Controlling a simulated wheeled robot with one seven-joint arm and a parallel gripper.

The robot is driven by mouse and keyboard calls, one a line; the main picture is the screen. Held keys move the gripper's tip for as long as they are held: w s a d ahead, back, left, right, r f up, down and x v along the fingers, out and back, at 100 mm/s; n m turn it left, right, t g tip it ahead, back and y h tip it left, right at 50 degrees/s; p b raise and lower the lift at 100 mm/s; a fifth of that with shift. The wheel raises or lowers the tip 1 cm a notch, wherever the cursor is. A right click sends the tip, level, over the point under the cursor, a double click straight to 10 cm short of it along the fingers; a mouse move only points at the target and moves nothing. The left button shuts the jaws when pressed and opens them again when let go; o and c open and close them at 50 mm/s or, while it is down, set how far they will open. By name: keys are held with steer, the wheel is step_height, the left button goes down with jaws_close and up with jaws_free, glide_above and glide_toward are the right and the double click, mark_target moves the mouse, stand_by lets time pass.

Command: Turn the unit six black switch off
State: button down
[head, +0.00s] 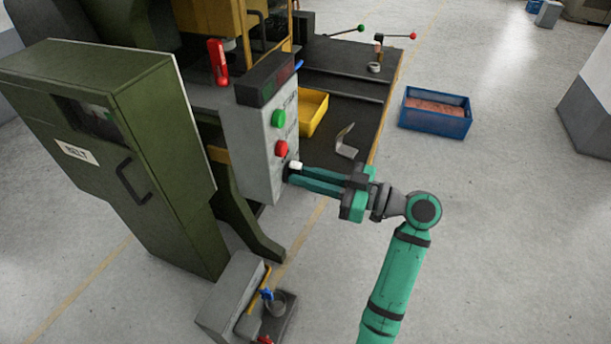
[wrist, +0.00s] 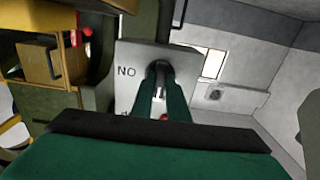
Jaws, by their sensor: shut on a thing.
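A grey control box (head: 251,150) stands beside the green cabinet. Its face carries a green button (head: 278,118), a red button (head: 281,149) below it and a black switch at the bottom. My gripper (head: 291,172) reaches it from the right, with its fingers shut on the switch. In the wrist view the black switch (wrist: 158,69) sits between the fingertips, mostly covered by them. A small white piece (head: 296,164) shows at the fingertips. Letters reading "NO" in the wrist view, perhaps "ON" upside down, are beside the switch. No unit number is legible.
A dark bench (head: 345,105) holds a yellow bin (head: 313,112) and a bent metal piece (head: 345,142). A blue crate (head: 435,112) is on the floor behind. A grey pedal unit (head: 232,298) stands low in front.

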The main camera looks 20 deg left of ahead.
steer(key=c, duration=1.7)
jaws_free()
steer(key=d, duration=1)
steer(key=shift+s+d, duration=0.25)
steer(key=shift+d, duration=0.15)
steer(key=shift+f, duration=0.1)
